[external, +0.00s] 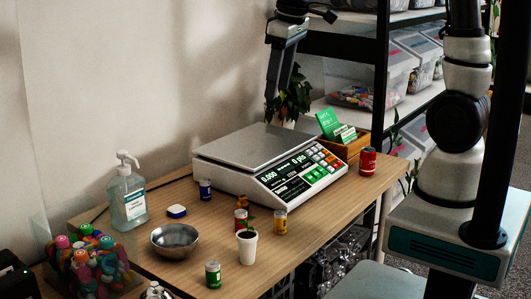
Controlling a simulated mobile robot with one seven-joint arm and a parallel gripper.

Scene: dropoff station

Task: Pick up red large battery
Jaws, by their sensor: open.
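A large red battery (367,162) stands upright on the wooden table (325,205), near its right edge and just right of the white scale (270,170). My arm rises at the right side of the external view and leaves the frame at the top.
Gold (280,222), blue (205,189) and green (213,274) batteries stand around a metal bowl (175,240). A wooden card box (345,147) is close behind the large red battery. A sanitizer bottle (128,199) stands at left; shelves (405,95) rise behind.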

